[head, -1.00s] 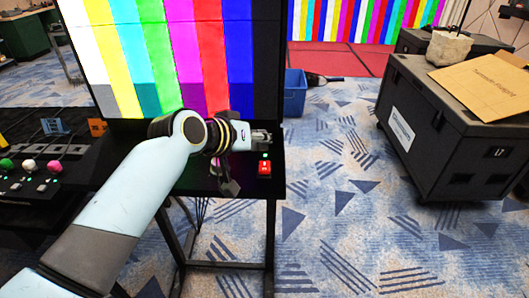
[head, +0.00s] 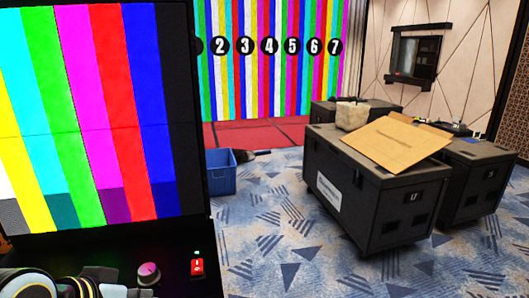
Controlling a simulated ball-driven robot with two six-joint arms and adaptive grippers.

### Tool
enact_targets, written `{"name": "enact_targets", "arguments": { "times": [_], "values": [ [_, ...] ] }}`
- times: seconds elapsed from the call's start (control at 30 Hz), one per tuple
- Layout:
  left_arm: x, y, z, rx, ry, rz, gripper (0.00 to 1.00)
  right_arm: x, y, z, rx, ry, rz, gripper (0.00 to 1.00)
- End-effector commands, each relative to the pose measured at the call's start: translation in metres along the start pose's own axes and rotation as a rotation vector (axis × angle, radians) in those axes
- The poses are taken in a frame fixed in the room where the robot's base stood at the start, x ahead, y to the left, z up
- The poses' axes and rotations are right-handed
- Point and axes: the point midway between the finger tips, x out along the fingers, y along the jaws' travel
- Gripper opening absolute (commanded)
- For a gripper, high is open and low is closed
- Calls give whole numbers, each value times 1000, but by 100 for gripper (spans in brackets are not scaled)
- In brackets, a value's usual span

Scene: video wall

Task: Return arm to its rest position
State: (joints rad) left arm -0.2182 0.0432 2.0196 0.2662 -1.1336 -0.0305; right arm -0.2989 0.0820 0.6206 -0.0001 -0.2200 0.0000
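My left arm shows only as a strip of joints and a pale wrist link along the bottom left edge. The end of my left gripper (head: 141,293) just shows at the bottom edge, below a pink-topped knob (head: 149,273). Its fingers are mostly cut off, so I cannot tell if it is open or shut. My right arm and gripper are not in view.
A color-bar screen (head: 95,115) stands close on the left, with a red switch (head: 197,267) below it. A blue bin (head: 221,173), a dark case (head: 375,205) and a cardboard sheet (head: 395,142) are beyond. Carpet between is clear.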

Motion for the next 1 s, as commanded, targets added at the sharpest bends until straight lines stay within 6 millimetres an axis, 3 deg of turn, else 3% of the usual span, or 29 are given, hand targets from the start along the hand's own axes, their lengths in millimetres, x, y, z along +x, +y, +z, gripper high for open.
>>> {"name": "enact_targets", "arguments": {
  "times": [0.03,0.2,0.57,0.87,1.0],
  "values": [
    [-17,-6,20,22,-47,-33,0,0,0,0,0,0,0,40],
    [-64,-20,66,70,-172,-126,0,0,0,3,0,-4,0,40],
    [-154,-40,126,119,-363,-282,0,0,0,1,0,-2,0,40],
    [-68,-67,175,106,-391,-282,0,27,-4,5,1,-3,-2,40],
    [-26,-81,206,100,-407,-283,0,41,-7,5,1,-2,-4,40]
  ]
}}
